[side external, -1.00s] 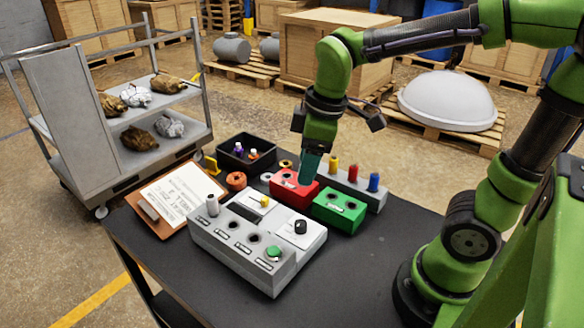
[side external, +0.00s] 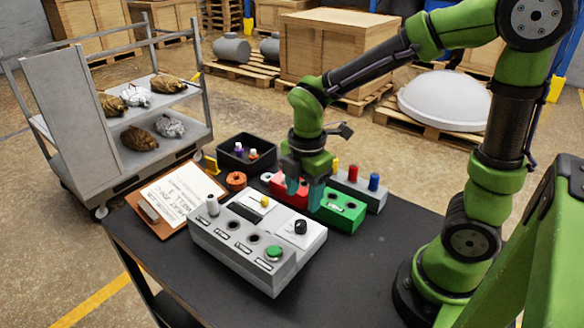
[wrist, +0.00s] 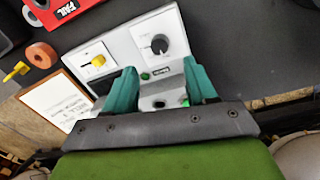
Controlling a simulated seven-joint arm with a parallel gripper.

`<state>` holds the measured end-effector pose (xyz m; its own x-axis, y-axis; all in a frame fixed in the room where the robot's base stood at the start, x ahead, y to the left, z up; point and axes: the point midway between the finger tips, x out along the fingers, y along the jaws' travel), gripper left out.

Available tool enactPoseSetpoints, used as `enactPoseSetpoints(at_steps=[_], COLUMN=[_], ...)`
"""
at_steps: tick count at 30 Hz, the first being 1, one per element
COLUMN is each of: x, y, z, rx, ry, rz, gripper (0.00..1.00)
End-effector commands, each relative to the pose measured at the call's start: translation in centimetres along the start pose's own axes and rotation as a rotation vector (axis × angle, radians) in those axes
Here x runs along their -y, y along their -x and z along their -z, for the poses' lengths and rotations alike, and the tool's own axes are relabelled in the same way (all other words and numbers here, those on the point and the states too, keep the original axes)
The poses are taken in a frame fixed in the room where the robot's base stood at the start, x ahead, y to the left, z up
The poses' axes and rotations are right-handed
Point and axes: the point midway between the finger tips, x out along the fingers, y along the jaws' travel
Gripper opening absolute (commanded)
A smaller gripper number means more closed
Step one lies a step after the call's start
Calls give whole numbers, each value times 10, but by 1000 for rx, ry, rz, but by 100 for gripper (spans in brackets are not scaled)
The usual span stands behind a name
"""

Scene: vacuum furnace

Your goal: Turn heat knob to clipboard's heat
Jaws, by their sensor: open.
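The grey control box (side external: 242,262) stands on the dark table. A black round knob (side external: 300,227) sits on its right-hand panel. In the wrist view this knob (wrist: 160,46) is on a white panel with dial marks, just beyond my fingertips. The clipboard (side external: 176,196) lies left of the box with a written sheet; I cannot read its heat value reliably. In the wrist view the clipboard (wrist: 56,106) is partly visible. My gripper (side external: 304,186) is open and empty, above the table behind the knob. In the wrist view its teal fingers (wrist: 163,80) are apart, not touching the knob.
A yellow control (side external: 265,202), a grey peg (side external: 212,205) and a green button (side external: 274,253) are also on the box. Red (side external: 284,188) and green (side external: 340,212) boxes stand behind it. A black bin (side external: 238,160) is behind left. The front right of the table is clear.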

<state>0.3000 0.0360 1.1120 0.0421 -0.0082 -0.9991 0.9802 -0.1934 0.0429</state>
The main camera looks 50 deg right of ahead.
Motion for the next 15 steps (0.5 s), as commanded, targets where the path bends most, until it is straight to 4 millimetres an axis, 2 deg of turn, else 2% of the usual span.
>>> enactPoseSetpoints(at_steps=[1,6,10,15], x=[1,1,0,0], y=[-13,-47,-66,-78], z=[0,0,0,0], rx=[3,2,2,0], ry=[0,0,-1,-2], rz=[7,6,4,1], gripper=[56,56,56,56])
